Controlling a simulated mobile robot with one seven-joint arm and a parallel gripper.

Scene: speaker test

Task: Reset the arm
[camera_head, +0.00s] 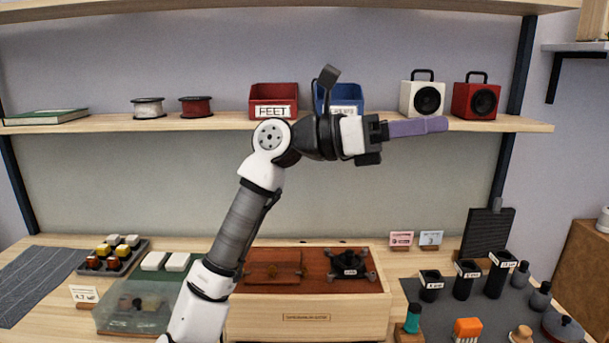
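My arm rises from the bottom of the picture and bends right at shelf height. My gripper (432,125) points right, in front of the shelf and below the white speaker (422,98). Its end is a long purple part in front of a black body. I cannot tell whether the purple part is the fingers seen side-on or something held, nor whether the fingers are apart. The arm covers part of a blue bin (345,98) and part of the bench.
The shelf (100,124) also bears a red FEET bin (273,97), two spools and a red speaker (475,97). Below stand a wooden box (310,328), a clear-lidded box (138,305), a tray of colored blocks (112,256) and several dark cups. The wall between shelf and bench is mostly bare.

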